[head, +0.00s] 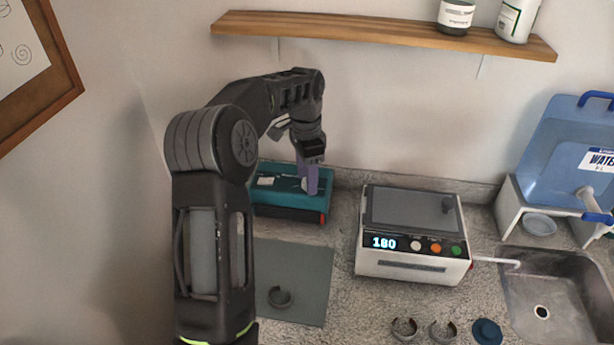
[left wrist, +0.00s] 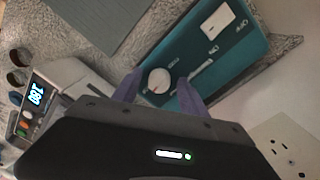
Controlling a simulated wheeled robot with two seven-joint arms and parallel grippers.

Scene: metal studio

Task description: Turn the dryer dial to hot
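The teal box with a dial, apparently the dryer (head: 275,203), stands at the back left of the counter; its top (left wrist: 225,62) also shows in the left wrist view. The round white dial (left wrist: 159,80) is on that top, with small labels too blurred to read beside it. My left gripper (head: 311,187) points down over the right part of the box in the head view, hiding the dial there. In the left wrist view its two purple fingers (left wrist: 158,92) are apart, one on either side of the dial. Contact cannot be told. My right gripper is out of view.
A white machine (head: 412,268) with a "180" display stands right of the box. A grey mat (head: 300,262) lies in front, with a dark ring on it. A sink (head: 570,290) and blue water tank (head: 568,150) are at the right. A wooden shelf (head: 370,32) hangs above.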

